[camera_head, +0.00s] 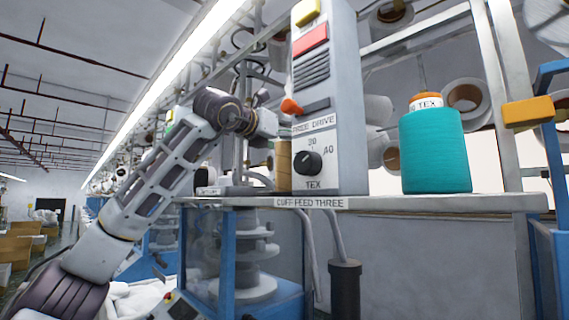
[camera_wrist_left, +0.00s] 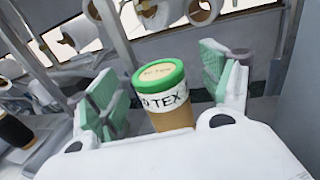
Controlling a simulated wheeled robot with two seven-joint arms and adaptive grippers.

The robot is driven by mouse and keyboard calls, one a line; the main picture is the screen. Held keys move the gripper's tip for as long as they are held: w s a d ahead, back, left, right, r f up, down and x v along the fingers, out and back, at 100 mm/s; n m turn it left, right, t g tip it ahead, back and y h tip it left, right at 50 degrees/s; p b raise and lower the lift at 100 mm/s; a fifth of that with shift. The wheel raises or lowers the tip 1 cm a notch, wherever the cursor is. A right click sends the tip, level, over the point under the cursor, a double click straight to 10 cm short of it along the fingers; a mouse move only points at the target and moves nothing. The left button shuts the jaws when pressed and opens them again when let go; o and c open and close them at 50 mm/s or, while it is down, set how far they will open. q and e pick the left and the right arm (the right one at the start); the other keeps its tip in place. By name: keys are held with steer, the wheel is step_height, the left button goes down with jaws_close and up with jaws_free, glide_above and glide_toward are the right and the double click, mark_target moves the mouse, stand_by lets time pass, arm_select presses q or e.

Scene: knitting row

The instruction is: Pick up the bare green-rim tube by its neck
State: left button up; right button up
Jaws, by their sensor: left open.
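The bare green-rim tube (camera_wrist_left: 172,118) stands upright in the left wrist view, with a green rim, a white band reading TEX and a tan body. My left gripper (camera_wrist_left: 165,88) is open, with one green pad on each side of the tube's neck. Gaps show between pads and tube, so it is not gripped. The lower tube is hidden behind the gripper's body. In the head view my left gripper (camera_head: 266,122) is beside the grey control panel, above a tan cylinder (camera_head: 283,165) that looks like this tube; its top is not clear there. My right gripper is not in view.
The control panel (camera_head: 326,110) with dial stands close to the right of the gripper. A teal yarn cone (camera_head: 435,150) on an orange-rimmed tube stands farther right on the shelf (camera_head: 400,203). A dark spool (camera_wrist_left: 13,130) shows at left in the wrist view.

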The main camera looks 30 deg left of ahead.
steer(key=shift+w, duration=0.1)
arm_select(q)
steer(key=c, duration=1)
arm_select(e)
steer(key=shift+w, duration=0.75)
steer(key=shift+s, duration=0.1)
